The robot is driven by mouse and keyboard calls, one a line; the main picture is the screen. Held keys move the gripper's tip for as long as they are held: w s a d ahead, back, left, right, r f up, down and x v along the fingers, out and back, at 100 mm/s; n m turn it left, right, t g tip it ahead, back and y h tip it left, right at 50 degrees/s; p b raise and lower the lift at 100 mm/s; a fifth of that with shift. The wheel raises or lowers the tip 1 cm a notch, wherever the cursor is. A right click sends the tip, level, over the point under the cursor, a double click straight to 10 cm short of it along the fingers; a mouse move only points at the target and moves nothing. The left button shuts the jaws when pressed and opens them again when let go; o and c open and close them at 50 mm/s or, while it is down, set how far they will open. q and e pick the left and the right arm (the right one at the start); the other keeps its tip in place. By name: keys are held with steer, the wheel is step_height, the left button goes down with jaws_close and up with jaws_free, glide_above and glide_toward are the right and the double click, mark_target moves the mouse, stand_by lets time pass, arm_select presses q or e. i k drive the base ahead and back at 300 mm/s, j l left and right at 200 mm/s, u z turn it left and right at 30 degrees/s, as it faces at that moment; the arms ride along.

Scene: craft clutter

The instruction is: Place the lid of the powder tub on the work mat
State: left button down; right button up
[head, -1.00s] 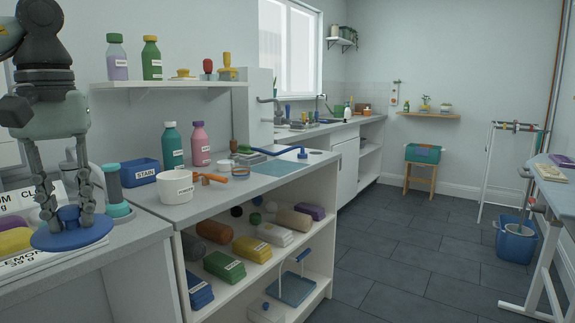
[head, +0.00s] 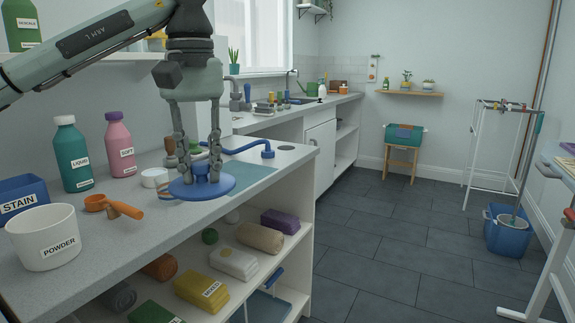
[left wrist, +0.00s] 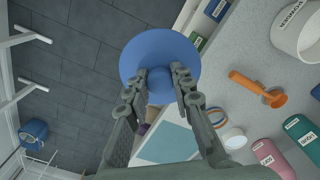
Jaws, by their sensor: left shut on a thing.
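The lid is a round blue disc with a knob (head: 222,187), also seen in the left wrist view (left wrist: 135,55). My left gripper (head: 200,173) is shut on its knob and holds it level, apparently above the counter, at the near left of the work mat. The work mat is a flat teal sheet (head: 255,176) on the counter, partly hidden by the lid and gripper; it also shows in the left wrist view (left wrist: 168,145). The powder tub (head: 45,240) is white, open and labelled POWDER, at the front left of the counter. My right gripper is not in view.
An orange scoop (head: 113,207), a white round container (head: 154,178), teal (head: 72,155) and pink (head: 121,147) bottles, and a blue STAIN box (head: 22,198) stand left of the lid. A blue curved-handled thing (head: 245,148) lies behind the mat.

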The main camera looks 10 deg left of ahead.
mark_target(246, 174)
steer(key=i+l+z, duration=0.1)
steer(key=i+z, duration=0.2)
steer(key=i, duration=0.35)
steer(key=i+z, duration=0.3)
steer(key=i, duration=0.35)
steer(key=i+l+u, duration=0.2)
steer(key=i, duration=1.2)
steer(key=i+u, duration=0.1)
steer(key=u, duration=0.8)
steer(key=i+u, duration=0.15)
steer(key=u, duration=1.8)
